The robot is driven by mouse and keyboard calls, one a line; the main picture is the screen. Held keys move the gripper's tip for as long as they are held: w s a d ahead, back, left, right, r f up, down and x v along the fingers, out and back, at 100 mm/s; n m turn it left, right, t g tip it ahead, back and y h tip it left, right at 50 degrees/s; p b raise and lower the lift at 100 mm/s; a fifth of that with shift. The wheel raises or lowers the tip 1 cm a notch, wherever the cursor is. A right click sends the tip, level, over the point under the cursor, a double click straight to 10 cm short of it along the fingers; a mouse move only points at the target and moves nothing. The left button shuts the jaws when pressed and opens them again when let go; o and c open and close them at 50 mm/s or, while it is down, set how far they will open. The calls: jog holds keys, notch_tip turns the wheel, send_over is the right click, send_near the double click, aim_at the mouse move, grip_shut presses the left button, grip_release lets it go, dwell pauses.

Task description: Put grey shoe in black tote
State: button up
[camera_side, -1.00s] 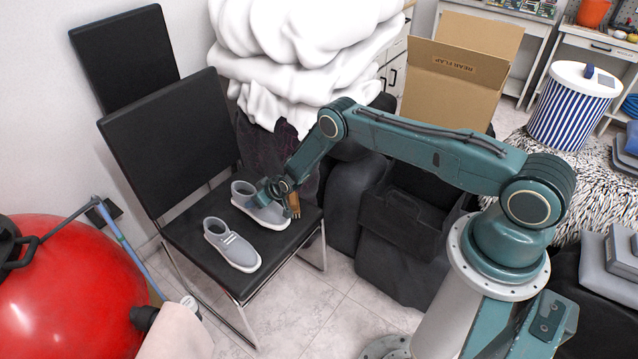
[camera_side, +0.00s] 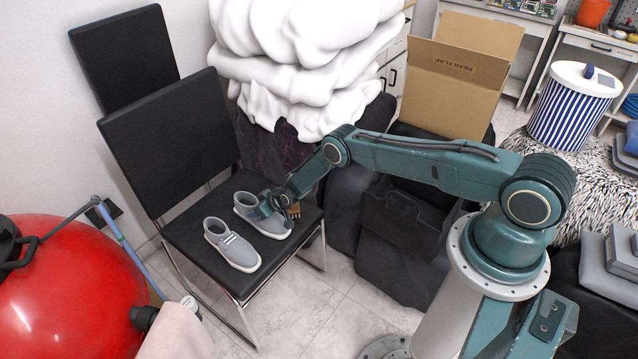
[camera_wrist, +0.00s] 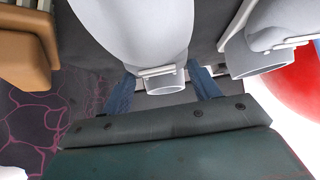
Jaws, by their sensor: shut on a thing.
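Two grey shoes with pale soles are on the black chair seat in the side view. My gripper (camera_side: 266,204) is shut on the rear grey shoe (camera_side: 246,205), whose toe points to the lower right; I cannot tell whether its sole touches the seat. In the wrist view the blue fingers (camera_wrist: 162,86) stand on either side of one end of this shoe (camera_wrist: 140,35). The other grey shoe (camera_side: 234,250) lies in front of it and also shows in the wrist view (camera_wrist: 268,38). The black tote (camera_side: 390,219) is right of the chair, partly hidden by my arm.
A small brown thing (camera_side: 294,211) is beside my gripper on the right. The black chair (camera_side: 192,236) has a tall backrest. A cardboard box (camera_side: 447,90) stands behind my arm, and a large red ball (camera_side: 75,290) is at the left. White folded bedding (camera_side: 300,60) is piled behind.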

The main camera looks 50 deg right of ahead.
jog(key=shift+f, duration=0.15)
jog(key=o, duration=1.2)
jog(key=shift+s, duration=0.1)
jog(key=shift+v, duration=6.8)
